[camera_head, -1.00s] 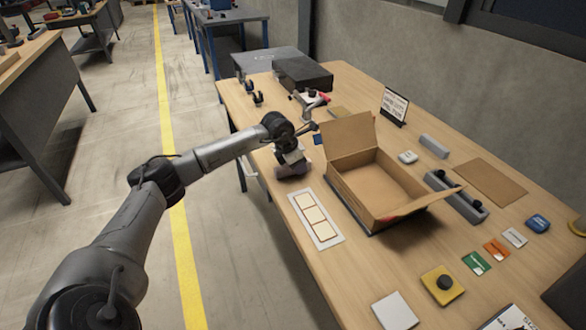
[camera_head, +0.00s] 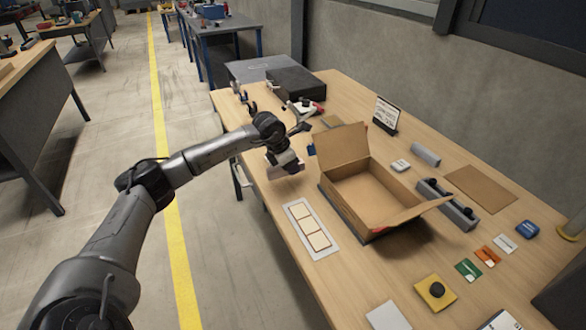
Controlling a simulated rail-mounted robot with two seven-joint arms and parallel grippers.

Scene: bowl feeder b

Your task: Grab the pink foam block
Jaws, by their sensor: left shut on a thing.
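My left gripper (camera_head: 286,165) points down over the left edge of the wooden table, left of the open cardboard box. It is shut on the pink foam block (camera_head: 272,171), which shows only as a small pale pinkish patch at the fingers. The rest of the block is hidden by the gripper, and I cannot tell whether it touches the table. My right gripper is not in view.
The open cardboard box (camera_head: 327,193) stands to the right with its flaps up. A white card with framed squares (camera_head: 293,211) lies in front. A black case (camera_head: 296,88) and a red-and-white tool (camera_head: 303,107) are behind. Small coloured items lie on the right.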

